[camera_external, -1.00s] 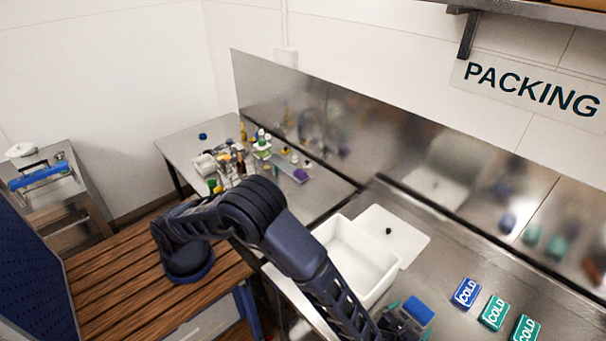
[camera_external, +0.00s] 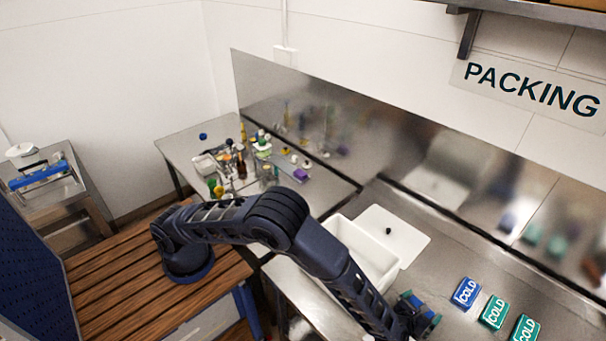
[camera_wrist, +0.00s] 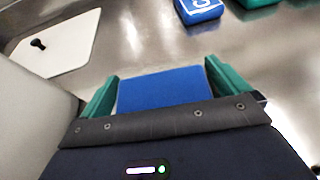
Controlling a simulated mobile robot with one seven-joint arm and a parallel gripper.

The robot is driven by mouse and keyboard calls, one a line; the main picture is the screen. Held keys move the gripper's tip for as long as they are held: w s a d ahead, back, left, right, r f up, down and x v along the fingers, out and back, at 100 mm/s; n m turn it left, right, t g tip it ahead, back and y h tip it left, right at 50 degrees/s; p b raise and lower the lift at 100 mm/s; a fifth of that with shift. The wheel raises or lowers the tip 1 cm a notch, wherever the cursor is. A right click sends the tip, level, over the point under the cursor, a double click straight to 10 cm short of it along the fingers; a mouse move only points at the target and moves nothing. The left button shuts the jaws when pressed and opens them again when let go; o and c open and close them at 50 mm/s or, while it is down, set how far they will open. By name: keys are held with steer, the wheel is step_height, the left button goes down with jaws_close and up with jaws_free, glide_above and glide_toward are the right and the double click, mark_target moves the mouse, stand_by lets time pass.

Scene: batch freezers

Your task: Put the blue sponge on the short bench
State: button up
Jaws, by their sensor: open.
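The blue sponge (camera_wrist: 160,90) lies on the steel bench top (camera_external: 462,250) at the right. My gripper (camera_wrist: 162,74) is open over it, with one green finger on each side of the sponge in the wrist view. Whether the fingers touch it, I cannot tell. In the external view my gripper (camera_external: 424,316) is low over the bench and largely hides the sponge. A shorter steel bench (camera_external: 180,145) stands at the back, in line with the right bench. Its far left part is bare.
A white tub (camera_external: 390,262) and a white lid (camera_external: 412,236) with a black knob lie left of my gripper. Several COLD packs (camera_external: 466,292) lie to the right.

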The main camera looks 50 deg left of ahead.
steer(key=shift+c, duration=0.4)
steer(key=c, duration=0.8)
step_height(320, 180, up, 20)
steer(key=shift+r, duration=0.1)
